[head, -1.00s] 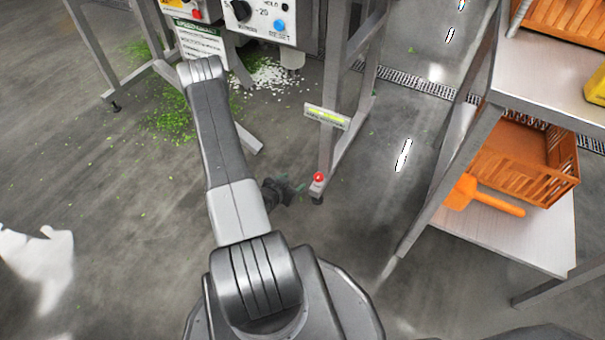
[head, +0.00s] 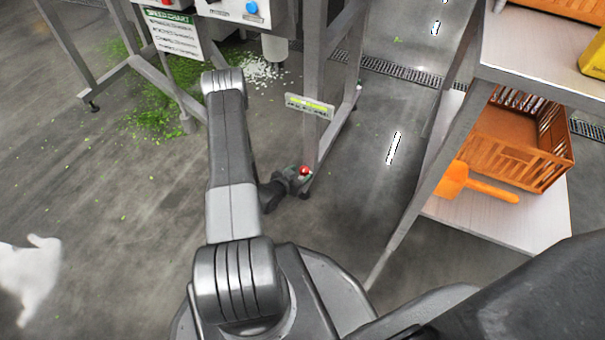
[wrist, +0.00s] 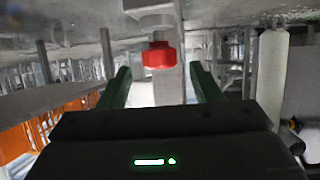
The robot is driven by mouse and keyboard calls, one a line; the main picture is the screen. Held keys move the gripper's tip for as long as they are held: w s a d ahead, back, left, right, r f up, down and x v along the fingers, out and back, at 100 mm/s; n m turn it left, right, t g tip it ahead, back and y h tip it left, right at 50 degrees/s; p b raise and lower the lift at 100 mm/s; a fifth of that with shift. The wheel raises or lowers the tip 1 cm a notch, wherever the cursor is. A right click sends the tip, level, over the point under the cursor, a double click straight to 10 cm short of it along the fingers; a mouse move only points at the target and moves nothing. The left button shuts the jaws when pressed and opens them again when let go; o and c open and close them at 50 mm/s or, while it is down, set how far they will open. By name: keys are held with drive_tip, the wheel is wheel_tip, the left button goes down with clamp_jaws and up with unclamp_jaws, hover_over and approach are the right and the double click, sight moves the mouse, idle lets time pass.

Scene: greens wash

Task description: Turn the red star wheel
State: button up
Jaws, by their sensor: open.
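The red star wheel (head: 305,171) is low down by the foot of a grey machine leg in the head view. In the wrist view the red star wheel (wrist: 158,55) is at upper centre, in line with the gap between the two dark green fingers. My gripper (wrist: 160,70) is open, with one finger on each side of that gap and nothing held. In the head view my gripper (head: 293,178) is right beside the wheel, partly hidden behind my arm. I cannot tell whether the fingers touch the wheel.
The machine leg carries a small label plate (head: 309,106). Green scraps (head: 160,105) lie on the floor at left. A shelf unit at right holds an orange crate (head: 512,150) and an orange scoop (head: 470,183). A white shape (head: 30,275) is at lower left.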

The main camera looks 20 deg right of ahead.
sight(303, 169)
drive_tip(key=shift+b+x, duration=0.3)
drive_tip(key=shift+x, duration=1.1)
drive_tip(key=c, duration=1)
drive_tip(key=shift+w+a+m+g+h+b, duration=0.15)
drive_tip(key=shift+m+g+h+b, duration=0.15)
drive_tip(key=shift+m+g+b, duration=0.3)
drive_tip(key=shift+w+d+m+g+h+b, duration=0.1)
drive_tip(key=shift+m+g+h+b, duration=0.25)
drive_tip(key=shift+m+g, duration=0.45)
drive_tip(key=shift+w+m+g+h, duration=0.1)
drive_tip(key=shift+m+g+h, duration=0.15)
drive_tip(key=shift+m+g, duration=1.1)
drive_tip(key=shift+w+m+g+h, duration=0.1)
drive_tip(key=shift+m+g+h, duration=0.1)
drive_tip(key=shift+m+g, duration=1.1)
drive_tip(key=shift+g, duration=0.35)
